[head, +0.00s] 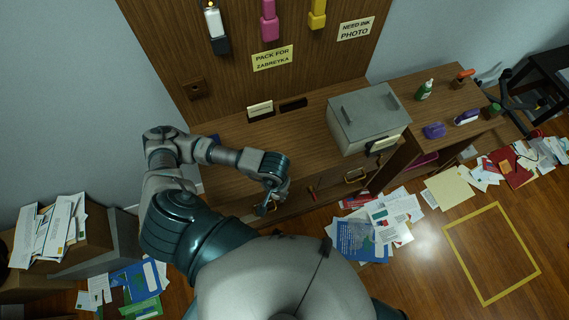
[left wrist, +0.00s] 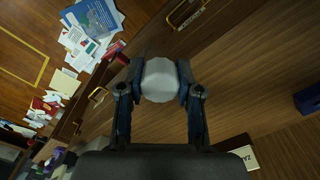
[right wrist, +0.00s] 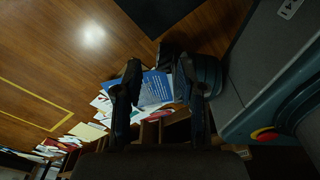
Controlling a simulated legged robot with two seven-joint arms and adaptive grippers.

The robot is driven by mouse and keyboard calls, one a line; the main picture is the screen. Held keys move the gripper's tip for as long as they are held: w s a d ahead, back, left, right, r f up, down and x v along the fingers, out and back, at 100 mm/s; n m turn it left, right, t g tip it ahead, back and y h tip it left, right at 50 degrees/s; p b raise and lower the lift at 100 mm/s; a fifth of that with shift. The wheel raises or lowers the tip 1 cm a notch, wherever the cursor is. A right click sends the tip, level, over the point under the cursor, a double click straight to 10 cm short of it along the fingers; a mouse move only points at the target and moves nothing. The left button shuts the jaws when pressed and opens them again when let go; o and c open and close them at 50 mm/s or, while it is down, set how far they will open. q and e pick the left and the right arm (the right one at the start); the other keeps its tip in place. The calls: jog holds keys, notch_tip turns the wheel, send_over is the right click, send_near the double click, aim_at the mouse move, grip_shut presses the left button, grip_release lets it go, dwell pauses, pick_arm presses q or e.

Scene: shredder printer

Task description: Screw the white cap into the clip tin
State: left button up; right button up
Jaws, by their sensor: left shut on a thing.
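A pale, faceted white cap (left wrist: 160,80) sits between the two fingertips of my left gripper (left wrist: 160,82) in the left wrist view. The fingers press on it from both sides. In the head view my left gripper (head: 273,196) hangs at the front edge of the wooden cabinet, and the cap is too small to make out there. My right gripper (right wrist: 158,75) shows in the right wrist view with its fingers apart and nothing between them, above papers on the floor. It is hidden in the head view. I cannot make out the clip tin in any view.
The wooden cabinet top (head: 235,130) is mostly clear at left. A large grey box (head: 368,115) stands on it. A green bottle (head: 425,90) and a purple item (head: 435,131) stand at right. Papers (head: 385,220) litter the floor near a yellow floor outline (head: 450,248).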

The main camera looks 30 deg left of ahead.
pick_arm(q)
jog(key=s, duration=0.3)
jog(key=shift+s+d, duration=0.1)
jog(key=shift+d, duration=0.1)
pick_arm(e)
jog(key=shift+w+a, duration=0.15)
jog(key=shift+w, duration=0.25)
